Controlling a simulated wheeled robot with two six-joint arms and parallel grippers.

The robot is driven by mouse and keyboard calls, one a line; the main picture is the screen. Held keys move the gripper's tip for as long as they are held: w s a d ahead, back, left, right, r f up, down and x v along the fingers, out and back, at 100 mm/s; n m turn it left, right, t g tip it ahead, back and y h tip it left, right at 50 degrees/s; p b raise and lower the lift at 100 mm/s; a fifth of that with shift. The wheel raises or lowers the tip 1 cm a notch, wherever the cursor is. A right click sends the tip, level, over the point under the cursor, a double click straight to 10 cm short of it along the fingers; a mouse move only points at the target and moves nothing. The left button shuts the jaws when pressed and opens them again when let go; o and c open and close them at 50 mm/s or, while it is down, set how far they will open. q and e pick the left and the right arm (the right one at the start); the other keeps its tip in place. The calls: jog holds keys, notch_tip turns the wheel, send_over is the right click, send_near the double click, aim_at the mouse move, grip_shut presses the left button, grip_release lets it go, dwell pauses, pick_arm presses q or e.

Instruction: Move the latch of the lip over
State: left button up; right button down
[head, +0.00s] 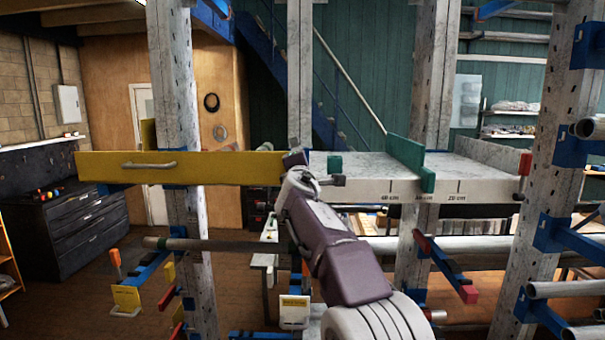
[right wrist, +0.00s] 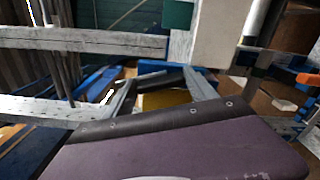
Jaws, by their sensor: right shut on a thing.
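The lip is a long yellow board (head: 225,169) with a metal handle at its left part, standing along the front of the rack. Its right end meets the pale shelf edge. My right gripper (head: 296,170) is at that right end, its arm rising from the lower right. It is shut on a small dark piece, which appears to be the latch (head: 293,157); the gripper and wrist hide most of it. In the right wrist view the two fingers (right wrist: 160,92) stand either side of a dark piece, with yellow behind. My left gripper is in neither view.
A pale shelf (head: 410,189) with length marks and a green divider (head: 408,160) extends to the right. Perforated uprights (head: 177,100) stand along the rack. Pipes and blue arms with red ends lie below and to the right.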

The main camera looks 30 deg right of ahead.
jog(key=shift+f+m+b, duration=0.1)
jog(key=shift+m+b, duration=0.6)
jog(key=shift+m, duration=1.3)
jog(key=shift+c, duration=1.4)
grip_release()
jog(key=shift+w, duration=0.1)
jog(key=b+v, duration=0.4)
jog(key=v, duration=0.5)
jog(key=shift+b, duration=0.3)
jog(key=shift+d, duration=0.1)
